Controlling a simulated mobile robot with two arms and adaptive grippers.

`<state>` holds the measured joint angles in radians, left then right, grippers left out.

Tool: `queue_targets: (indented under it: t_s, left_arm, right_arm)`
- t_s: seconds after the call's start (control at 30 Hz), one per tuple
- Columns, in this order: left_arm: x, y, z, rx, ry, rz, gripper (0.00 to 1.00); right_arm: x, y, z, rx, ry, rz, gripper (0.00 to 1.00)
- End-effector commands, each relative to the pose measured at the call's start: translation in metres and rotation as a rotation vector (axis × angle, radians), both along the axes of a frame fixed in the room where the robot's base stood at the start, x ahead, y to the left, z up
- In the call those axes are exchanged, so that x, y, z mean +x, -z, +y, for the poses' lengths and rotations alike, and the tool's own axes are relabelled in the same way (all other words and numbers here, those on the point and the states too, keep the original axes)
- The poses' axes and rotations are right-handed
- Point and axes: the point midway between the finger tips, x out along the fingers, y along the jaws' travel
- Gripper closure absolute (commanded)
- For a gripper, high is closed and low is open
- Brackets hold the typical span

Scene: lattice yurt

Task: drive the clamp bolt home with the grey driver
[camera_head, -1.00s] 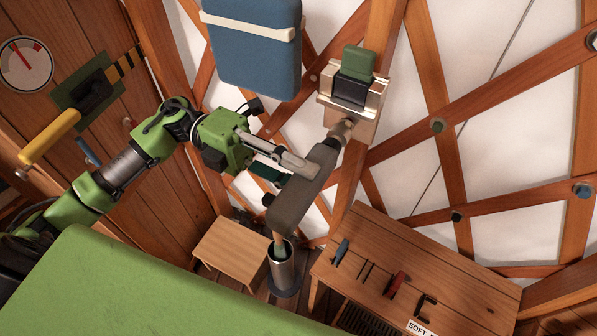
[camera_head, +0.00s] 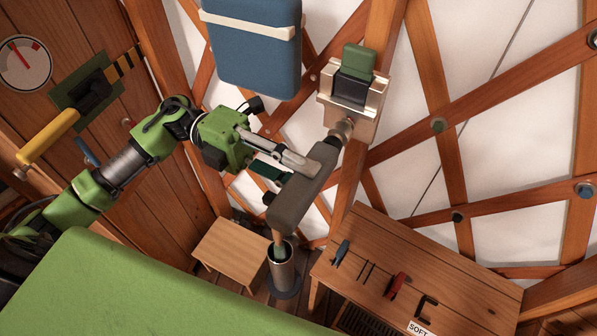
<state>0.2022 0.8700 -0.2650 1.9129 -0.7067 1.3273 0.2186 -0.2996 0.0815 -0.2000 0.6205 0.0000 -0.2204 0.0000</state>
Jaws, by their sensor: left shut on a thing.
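The grey driver (camera_head: 300,196) is a thick, dark grey power tool, tilted with its nose up and to the right. My left gripper (camera_head: 283,172) is shut on its body from the left side; the far fingertip is partly hidden by the tool. The driver's nose meets the metal clamp bolt (camera_head: 342,131) at the lower front of the clamp (camera_head: 368,108). I cannot tell whether they are fully engaged. The clamp is a pale metal block with a dark insert and green top, on the lattice post. My right gripper is not in view.
A metal cup-like stand (camera_head: 283,268) is under the driver's lower end. A small wooden stool (camera_head: 230,250) and a wooden bench (camera_head: 375,265) with several small tools stand below. A blue padded panel (camera_head: 250,62) hangs above. A yellow-handled lever (camera_head: 48,136) is on the left wall.

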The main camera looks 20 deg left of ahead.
Motion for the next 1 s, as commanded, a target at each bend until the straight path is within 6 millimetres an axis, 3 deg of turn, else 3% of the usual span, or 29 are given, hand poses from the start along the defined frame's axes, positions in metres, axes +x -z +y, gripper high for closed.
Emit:
queue_targets:
  t_s: [1.0]
  left_arm:
    - [0.0068,-0.0010,-0.0011,-0.002,-0.001,-0.001,1.00]
  right_arm:
    - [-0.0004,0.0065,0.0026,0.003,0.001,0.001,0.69]
